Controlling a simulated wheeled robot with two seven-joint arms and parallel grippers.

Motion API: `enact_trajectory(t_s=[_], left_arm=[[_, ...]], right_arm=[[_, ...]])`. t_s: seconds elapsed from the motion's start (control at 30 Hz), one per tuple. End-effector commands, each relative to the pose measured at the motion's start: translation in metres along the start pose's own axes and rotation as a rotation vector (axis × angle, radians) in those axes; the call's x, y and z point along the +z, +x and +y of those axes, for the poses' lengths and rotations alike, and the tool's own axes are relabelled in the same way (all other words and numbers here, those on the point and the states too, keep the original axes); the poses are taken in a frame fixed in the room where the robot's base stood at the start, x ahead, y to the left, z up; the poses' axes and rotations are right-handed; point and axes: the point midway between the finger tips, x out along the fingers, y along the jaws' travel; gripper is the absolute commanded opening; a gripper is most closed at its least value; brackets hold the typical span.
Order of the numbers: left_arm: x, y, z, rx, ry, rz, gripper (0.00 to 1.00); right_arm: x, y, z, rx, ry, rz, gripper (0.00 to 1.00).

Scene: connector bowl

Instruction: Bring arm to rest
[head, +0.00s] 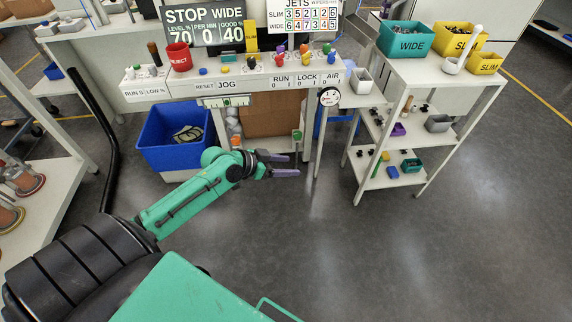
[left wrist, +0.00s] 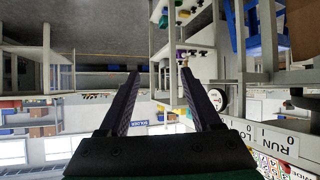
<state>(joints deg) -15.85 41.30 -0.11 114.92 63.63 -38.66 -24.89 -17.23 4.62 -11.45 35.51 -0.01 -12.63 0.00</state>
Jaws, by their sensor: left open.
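My left arm is green with a black wrist and reaches in from the left in the head view. Its gripper (head: 287,165) is open and empty, held in free space in front of the workbench and above the floor. In the left wrist view the two dark fingers of the left gripper (left wrist: 161,88) stand apart with nothing between them. That view is upside down. My right gripper is in neither view.
The workbench (head: 330,77) carries knobs, a red cup (head: 179,57) and signs. A blue bin (head: 176,138) stands under it. A shelf cart (head: 434,75) at the right holds a teal WIDE bin (head: 405,41) and yellow bins. The grey floor (head: 400,250) is clear.

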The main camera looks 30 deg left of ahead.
Motion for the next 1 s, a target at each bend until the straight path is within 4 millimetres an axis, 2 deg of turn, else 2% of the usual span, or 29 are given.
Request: enact_trajectory(t_s=[0.4,0.47,0.53,0.57,0.67,0.7,0.77,0.8,0.87,0.9,0.97,1.0], left_arm=[[0.001,0.0,-0.001,-0.002,-0.002,-0.001,0.65],[0.008,0.0,-0.006,-0.019,-0.018,-0.012,0.65],[0.03,0.001,-0.021,-0.069,-0.062,-0.046,0.65],[0.046,0.0,-0.029,-0.101,-0.09,-0.071,0.65],[0.126,-0.005,-0.05,-0.23,-0.195,-0.195,0.65],[0.164,-0.01,-0.051,-0.277,-0.231,-0.259,0.65],[0.219,-0.019,-0.042,-0.331,-0.273,-0.357,0.65],[0.255,-0.027,-0.03,-0.357,-0.293,-0.425,0.65],[0.304,-0.04,-0.003,-0.376,-0.31,-0.528,0.65],[0.334,-0.05,0.019,-0.378,-0.313,-0.596,0.65],[0.372,-0.065,0.058,-0.364,-0.312,-0.692,0.65],[0.392,-0.074,0.084,-0.346,-0.305,-0.748,0.65]], right_arm=[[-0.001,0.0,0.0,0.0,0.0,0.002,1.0],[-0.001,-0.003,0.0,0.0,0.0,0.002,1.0],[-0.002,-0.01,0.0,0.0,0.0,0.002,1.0],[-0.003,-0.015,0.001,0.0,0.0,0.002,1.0],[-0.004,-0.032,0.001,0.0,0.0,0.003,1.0],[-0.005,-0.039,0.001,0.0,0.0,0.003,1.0],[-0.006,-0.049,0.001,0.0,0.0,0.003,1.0],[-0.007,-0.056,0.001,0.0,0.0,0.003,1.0],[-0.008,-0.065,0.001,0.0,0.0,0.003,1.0],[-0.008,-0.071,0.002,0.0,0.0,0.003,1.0],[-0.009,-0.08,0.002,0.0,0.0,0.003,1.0],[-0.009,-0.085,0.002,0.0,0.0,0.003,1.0]])
